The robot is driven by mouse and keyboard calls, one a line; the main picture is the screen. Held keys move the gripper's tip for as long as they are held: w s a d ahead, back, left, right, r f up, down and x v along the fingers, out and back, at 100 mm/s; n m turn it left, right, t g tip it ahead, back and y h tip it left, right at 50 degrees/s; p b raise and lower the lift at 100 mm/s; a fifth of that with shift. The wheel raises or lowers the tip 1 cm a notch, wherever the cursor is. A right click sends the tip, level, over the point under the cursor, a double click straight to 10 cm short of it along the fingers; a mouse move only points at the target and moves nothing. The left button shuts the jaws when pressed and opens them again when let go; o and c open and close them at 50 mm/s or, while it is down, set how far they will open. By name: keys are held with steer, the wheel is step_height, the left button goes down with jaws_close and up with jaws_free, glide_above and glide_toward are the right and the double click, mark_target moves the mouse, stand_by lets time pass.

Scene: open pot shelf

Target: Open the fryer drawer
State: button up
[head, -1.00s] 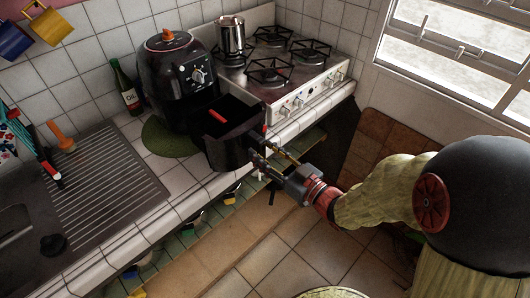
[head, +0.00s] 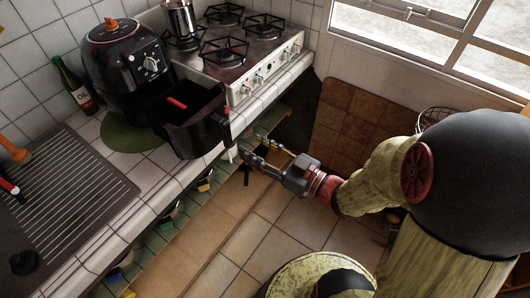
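The black air fryer (head: 112,68) stands on the tiled counter, with a knob on its front. Its black drawer (head: 190,137) is pulled far out toward the counter's front edge, and its open top shows a red piece (head: 176,102) inside. The drawer's handle (head: 222,128) faces my arm. My gripper (head: 251,146) is in front of and slightly below the handle, with its fingers apart and nothing between them. A gap appears to separate the fingers from the handle.
A stove (head: 240,50) with several burners and a metal pot (head: 180,20) are right of the fryer. A green bottle (head: 72,85) is at the left, beyond a sink drainboard (head: 70,185). Open floor (head: 225,240) lies before the counter.

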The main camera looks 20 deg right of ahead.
steer(key=shift+v, duration=1.6)
